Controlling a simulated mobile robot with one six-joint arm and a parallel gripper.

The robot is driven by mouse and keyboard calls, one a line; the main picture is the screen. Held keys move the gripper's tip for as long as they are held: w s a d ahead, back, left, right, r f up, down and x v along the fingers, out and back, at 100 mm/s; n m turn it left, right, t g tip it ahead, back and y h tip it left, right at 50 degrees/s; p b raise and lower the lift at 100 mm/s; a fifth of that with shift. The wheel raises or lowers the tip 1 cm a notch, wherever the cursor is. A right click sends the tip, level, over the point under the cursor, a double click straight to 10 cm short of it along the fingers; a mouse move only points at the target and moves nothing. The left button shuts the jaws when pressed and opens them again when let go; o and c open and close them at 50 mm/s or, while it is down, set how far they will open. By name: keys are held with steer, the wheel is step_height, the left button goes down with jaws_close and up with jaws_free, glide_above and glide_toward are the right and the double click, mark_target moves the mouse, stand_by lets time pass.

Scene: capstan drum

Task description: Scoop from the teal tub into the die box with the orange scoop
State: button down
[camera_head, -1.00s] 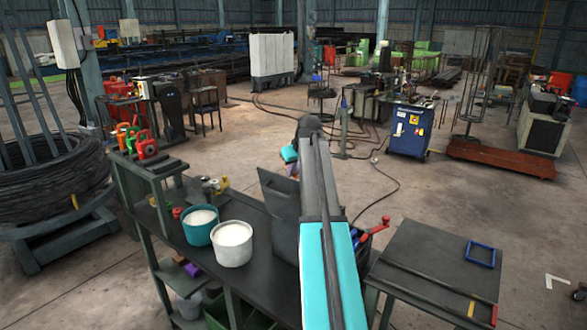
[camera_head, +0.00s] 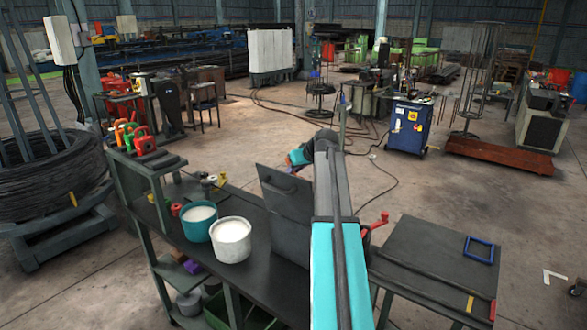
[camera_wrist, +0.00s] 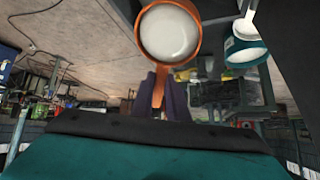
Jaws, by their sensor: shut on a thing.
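The orange scoop (camera_wrist: 194,46) is in the wrist view, with a pale, whitish fill in its round bowl. My gripper (camera_wrist: 163,98) is shut on its handle. The teal tub (camera_head: 198,236), full of white material, stands on the dark bench in the head view; it also shows at the upper right of the wrist view (camera_wrist: 245,55). A dark box with a raised panel (camera_head: 287,200), perhaps the die box, stands right of the tubs, partly behind my arm.
A white tub (camera_head: 232,250) with similar white fill stands right beside the teal tub. A side table (camera_head: 430,260) with a blue frame (camera_head: 479,249) is at right. Open floor lies behind the bench.

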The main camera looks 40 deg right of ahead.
steer(key=shift+s+d+r+m+t, duration=0.15)
steer(key=shift+s+t, duration=0.25)
steer(key=shift+t, duration=0.25)
steer(key=shift+s+d+f+m+t, duration=0.15)
steer(key=shift+s+t, duration=0.25)
steer(key=shift+t, duration=0.25)
steer(key=shift+s+d+r+m+t+y, duration=0.15)
steer(key=shift+s+r+t+y, duration=0.15)
steer(key=shift+t, duration=0.3)
steer(key=shift+s+d+r+m+t+y, duration=0.1)
steer(key=shift+s+r+m+t+y, duration=0.1)
steer(key=shift+s+t, duration=0.3)
steer(key=shift+f, duration=0.1)
steer(key=shift+s+d+r+m+t+b, duration=0.2)
steer(key=shift+s+t+b, duration=0.6)
steer(key=shift+b, duration=2.55)
steer(key=shift+s+d+r+m+t+b, duration=0.1)
steer(key=shift+s+d+m+t+b, duration=0.25)
steer(key=shift+t+b, duration=1.9)
steer(key=shift+s+d+m+b, duration=0.15)
steer(key=shift+s+b, duration=0.4)
steer(key=shift+b, duration=2.35)
steer(key=shift+s+d+m+b, duration=0.15)
steer(key=shift+s+b, duration=0.35)
steer(key=shift+b, duration=2.35)
